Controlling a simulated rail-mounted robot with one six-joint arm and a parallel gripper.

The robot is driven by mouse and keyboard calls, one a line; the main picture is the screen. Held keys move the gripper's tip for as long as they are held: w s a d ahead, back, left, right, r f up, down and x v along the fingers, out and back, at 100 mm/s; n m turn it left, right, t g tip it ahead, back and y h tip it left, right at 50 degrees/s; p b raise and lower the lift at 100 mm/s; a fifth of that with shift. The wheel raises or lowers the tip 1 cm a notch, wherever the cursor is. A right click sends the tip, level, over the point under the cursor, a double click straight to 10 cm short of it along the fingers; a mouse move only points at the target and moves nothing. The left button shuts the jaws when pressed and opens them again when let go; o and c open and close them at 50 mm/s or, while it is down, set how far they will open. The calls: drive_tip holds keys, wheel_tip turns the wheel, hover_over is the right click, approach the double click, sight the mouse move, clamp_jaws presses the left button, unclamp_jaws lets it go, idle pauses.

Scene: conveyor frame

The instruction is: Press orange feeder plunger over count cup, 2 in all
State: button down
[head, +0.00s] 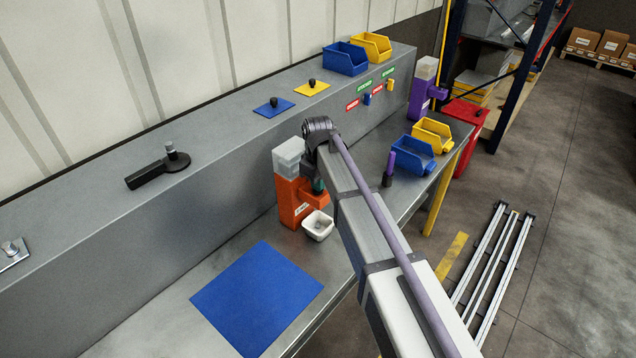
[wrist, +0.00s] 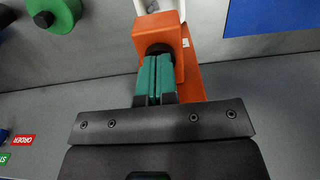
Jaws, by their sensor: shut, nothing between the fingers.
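The orange feeder (head: 292,203) with a clear hopper on top stands on the bench against the grey ledge. The small white count cup (head: 318,226) sits at its front; I cannot tell clearly what is inside. My gripper (head: 318,187) is at the feeder's front, over the cup. In the wrist view the orange feeder (wrist: 157,32) lies just beyond my shut teal fingertips (wrist: 156,62). The fingertips meet or nearly meet a dark round part on it, probably the plunger, which they mostly hide. Whether it is pressed down cannot be told.
A blue mat (head: 257,298) lies on the bench at front left. A dark purple post (head: 389,168), a blue bin (head: 407,158) and a yellow bin (head: 433,134) stand to the right. A purple feeder (head: 424,95) is at the far end. The ledge (head: 225,150) runs behind.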

drive_tip(key=shift+r, duration=0.1)
wheel_tip(320, 180, up, 6)
drive_tip(key=p, duration=0.6)
drive_tip(key=shift+r, duration=0.15)
idle(0.4)
drive_tip(key=shift+s+m, duration=0.1)
drive_tip(key=shift+m, duration=0.2)
drive_tip(key=s+d+f+m+b, duration=0.4)
drive_tip(key=s+d+m, duration=0.1)
drive_tip(key=s+d, duration=0.5)
drive_tip(key=s+d+f+m+b, duration=0.4)
drive_tip(key=s+d, duration=0.6)
drive_tip(key=s, duration=0.3)
drive_tip(key=shift+s+f+m, duration=0.2)
drive_tip(key=shift+f+m, duration=0.1)
drive_tip(key=shift+m, duration=0.1)
